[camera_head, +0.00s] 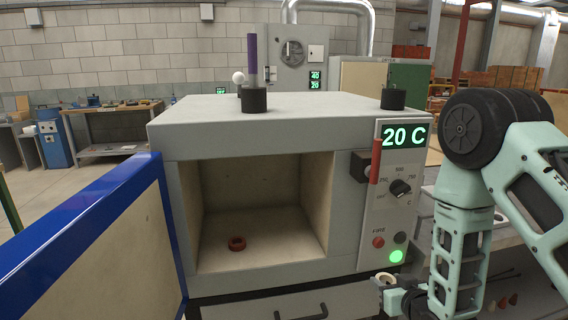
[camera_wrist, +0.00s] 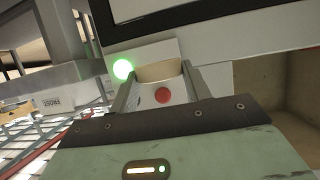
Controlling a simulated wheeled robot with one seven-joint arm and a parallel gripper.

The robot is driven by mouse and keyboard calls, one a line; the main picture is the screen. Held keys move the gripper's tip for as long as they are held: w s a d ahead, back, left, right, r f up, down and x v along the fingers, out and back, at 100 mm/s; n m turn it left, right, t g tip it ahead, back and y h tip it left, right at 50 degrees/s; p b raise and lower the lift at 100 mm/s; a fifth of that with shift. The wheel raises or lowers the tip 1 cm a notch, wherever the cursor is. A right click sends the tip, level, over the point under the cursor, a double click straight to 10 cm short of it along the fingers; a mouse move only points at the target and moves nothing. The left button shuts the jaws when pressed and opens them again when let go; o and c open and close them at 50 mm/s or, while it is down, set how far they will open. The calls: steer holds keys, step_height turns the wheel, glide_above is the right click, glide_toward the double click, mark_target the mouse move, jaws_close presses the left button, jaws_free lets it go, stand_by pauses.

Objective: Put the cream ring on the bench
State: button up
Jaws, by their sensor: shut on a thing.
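The cream ring (camera_head: 386,277) is held in my gripper (camera_head: 388,284), low in front of the oven's right side. In the wrist view the ring (camera_wrist: 160,71) shows as a pale curved band between the two fingertips (camera_wrist: 160,84); the fingers are shut on it. The bench (camera_head: 525,290) is at the right, partly hidden behind my arm. A red ring (camera_head: 237,243) lies flat on the oven chamber floor, apart from my gripper.
The grey oven (camera_head: 270,125) stands open, its blue-edged door (camera_head: 100,235) swung out to the left. Its panel reads 20 C (camera_head: 403,137), with a lit green button (camera_head: 397,256) just above my gripper. Small cones (camera_head: 503,302) stand on the bench at the lower right.

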steer(key=s+d+f+m+h, duration=0.1)
steer(key=d+f, duration=0.3)
steer(key=d, duration=0.3)
steer(key=shift+f+m+h, duration=0.3)
steer(key=shift+h, duration=0.1)
